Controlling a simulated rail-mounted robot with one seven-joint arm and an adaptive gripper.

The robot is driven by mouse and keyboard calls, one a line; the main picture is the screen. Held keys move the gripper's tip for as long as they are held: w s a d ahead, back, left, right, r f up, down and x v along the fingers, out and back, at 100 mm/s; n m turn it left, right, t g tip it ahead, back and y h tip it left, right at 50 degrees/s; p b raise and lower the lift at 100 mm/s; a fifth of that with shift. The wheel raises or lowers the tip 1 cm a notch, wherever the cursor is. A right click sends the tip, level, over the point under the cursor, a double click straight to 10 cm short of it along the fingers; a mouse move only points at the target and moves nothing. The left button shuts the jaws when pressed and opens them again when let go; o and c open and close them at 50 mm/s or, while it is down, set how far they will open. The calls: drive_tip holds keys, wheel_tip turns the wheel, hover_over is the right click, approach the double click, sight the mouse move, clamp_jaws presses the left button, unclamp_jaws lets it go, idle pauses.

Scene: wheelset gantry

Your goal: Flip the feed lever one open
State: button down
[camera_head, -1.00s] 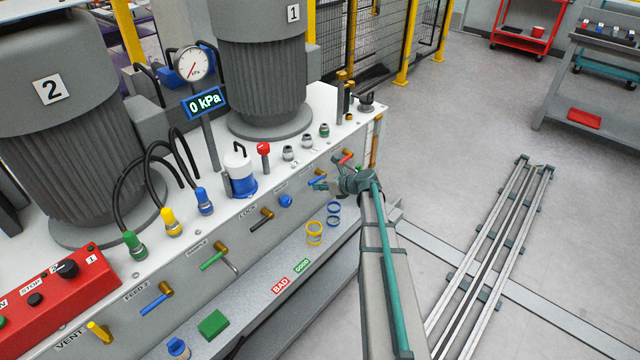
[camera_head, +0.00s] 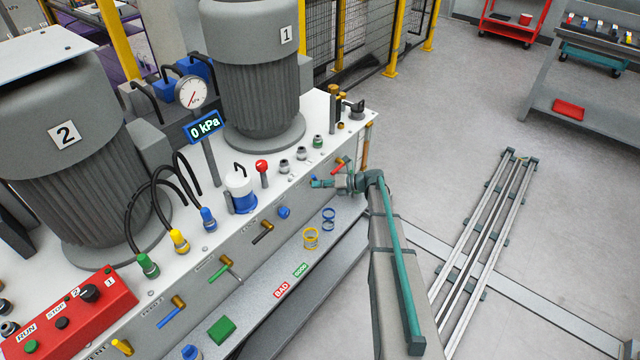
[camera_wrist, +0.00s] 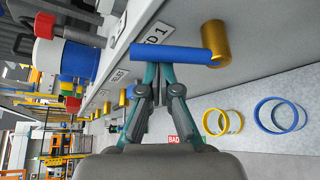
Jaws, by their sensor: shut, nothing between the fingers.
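Feed lever one is a blue bar (camera_wrist: 175,53) on a brass hub (camera_wrist: 216,44), seen in the wrist view beside a plate (camera_wrist: 156,32) whose visible part reads "D 1". The bar lies across the picture, with the hub at its right end. My gripper (camera_wrist: 158,70) is shut and empty, its fingertips right at the bar's lower edge in the picture. I cannot tell whether they touch it.
A red-handled lever (camera_head: 338,167) is close above my gripper. Yellow rings (camera_head: 311,238) and blue rings (camera_head: 328,218) are on the ledge below. The gauge display (camera_head: 205,127) reads 0 kPa.

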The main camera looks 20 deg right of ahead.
drive_tip(key=shift+w+d+r+p, duration=0.25)
drive_tip(key=shift+w+d+p, duration=0.1)
drive_tip(key=shift+d, duration=0.1)
drive_tip(key=shift+w+d+r+p, duration=0.25)
drive_tip(key=shift+d+p, duration=0.05)
drive_tip(key=shift+d, duration=0.15)
drive_tip(key=shift+w+d+r, duration=0.15)
drive_tip(key=shift+w+d, duration=0.1)
drive_tip(key=shift+s, duration=0.1)
drive_tip(key=s+a, duration=0.2)
drive_tip(key=s, duration=0.2)
drive_tip(key=s+d+b, duration=0.2)
drive_tip(key=s+d, duration=0.1)
drive_tip(key=d, duration=0.4)
drive_tip(key=shift+s+d+f+b, duration=0.2)
drive_tip(key=shift+s+d+b, duration=0.05)
drive_tip(key=shift+s+b, duration=0.15)
